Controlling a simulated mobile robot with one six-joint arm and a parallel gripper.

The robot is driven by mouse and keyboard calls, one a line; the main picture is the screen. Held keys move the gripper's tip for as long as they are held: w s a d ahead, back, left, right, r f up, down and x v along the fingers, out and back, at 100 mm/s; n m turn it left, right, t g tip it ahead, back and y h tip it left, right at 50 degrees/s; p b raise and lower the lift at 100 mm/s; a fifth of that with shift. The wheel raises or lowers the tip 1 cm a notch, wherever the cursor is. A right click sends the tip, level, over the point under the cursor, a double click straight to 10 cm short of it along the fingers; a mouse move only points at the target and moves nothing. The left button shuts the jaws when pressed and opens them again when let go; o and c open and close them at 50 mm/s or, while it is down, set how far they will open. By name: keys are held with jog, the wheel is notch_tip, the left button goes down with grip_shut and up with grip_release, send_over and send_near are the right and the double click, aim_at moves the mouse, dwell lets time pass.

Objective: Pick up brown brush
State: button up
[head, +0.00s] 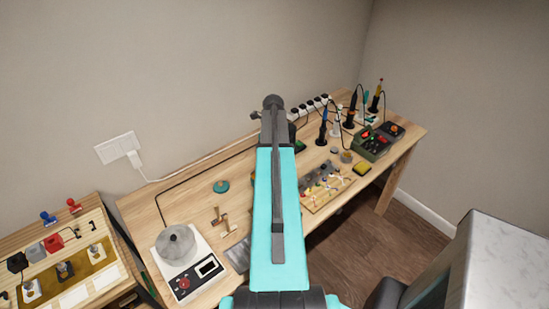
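A small brown item (222,220) with upright and crosswise parts is on the wooden workbench (140,207), left of my teal arm. It may be the brown brush, but it is too small to be sure. No other thing in view is clearly a brown brush. My arm rises through the middle of the head view and covers part of the bench. My gripper cannot be made out, so its distance to the brown item is not shown.
A hot plate (190,270) with a round grey pot (175,243) stands at the front left. A teal disc (221,186) lies behind the brown item. A component board (327,190), soldering tools and a power strip are to the right. A white-topped cabinet (510,265) is at lower right.

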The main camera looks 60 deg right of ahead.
dwell(0.4)
grip_shut()
jog(key=shift+r, duration=0.15)
jog(key=shift+r+b, duration=1.55)
jog(key=shift+r, duration=3.3)
